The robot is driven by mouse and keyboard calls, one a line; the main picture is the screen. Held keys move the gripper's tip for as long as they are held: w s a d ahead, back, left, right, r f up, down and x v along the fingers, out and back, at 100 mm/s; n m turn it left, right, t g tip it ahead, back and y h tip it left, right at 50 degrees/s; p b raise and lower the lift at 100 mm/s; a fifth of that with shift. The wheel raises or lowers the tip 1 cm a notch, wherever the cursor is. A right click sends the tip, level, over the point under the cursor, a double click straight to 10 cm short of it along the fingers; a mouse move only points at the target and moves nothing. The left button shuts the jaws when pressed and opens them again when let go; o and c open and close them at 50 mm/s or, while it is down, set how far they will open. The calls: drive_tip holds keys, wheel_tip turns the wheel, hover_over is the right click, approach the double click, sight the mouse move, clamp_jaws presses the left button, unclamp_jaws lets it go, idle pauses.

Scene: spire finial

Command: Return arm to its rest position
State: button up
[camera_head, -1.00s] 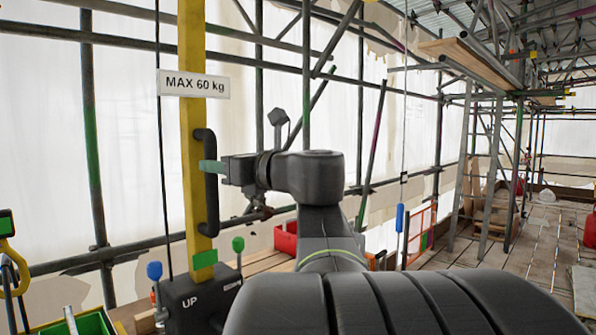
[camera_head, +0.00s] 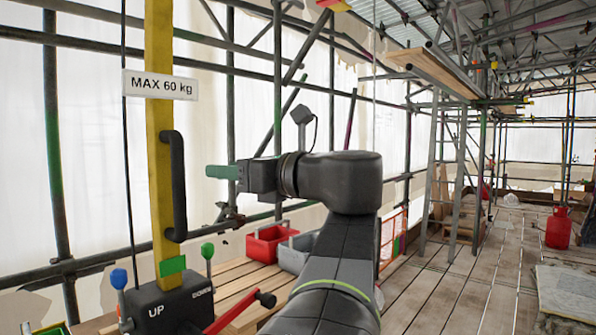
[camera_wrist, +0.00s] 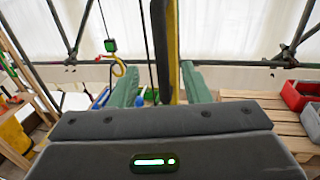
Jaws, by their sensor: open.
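My gripper (camera_head: 214,171), with green fingers on a dark wrist, points left at the height of the black handle (camera_head: 179,190) on the yellow post (camera_head: 158,100). In the head view a gap shows between the fingertips and the handle. In the wrist view my two green fingers (camera_wrist: 161,84) are spread apart with nothing gripped. The handle (camera_wrist: 158,45) and post (camera_wrist: 173,50) stand ahead between them. My arm is still stretched out in front of the body.
A lever box (camera_head: 165,305) marked UP stands below the post, with blue, green and red levers. A red bin (camera_head: 268,246) and a grey bin (camera_head: 297,254) sit on planks behind my arm. Open plank floor (camera_head: 430,290) lies right, with a red canister (camera_head: 558,228).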

sight(183, 166)
drive_tip(key=shift+a, duration=0.1)
drive_tip(key=shift+p+x, duration=1.25)
drive_tip(key=shift+x, duration=5.5)
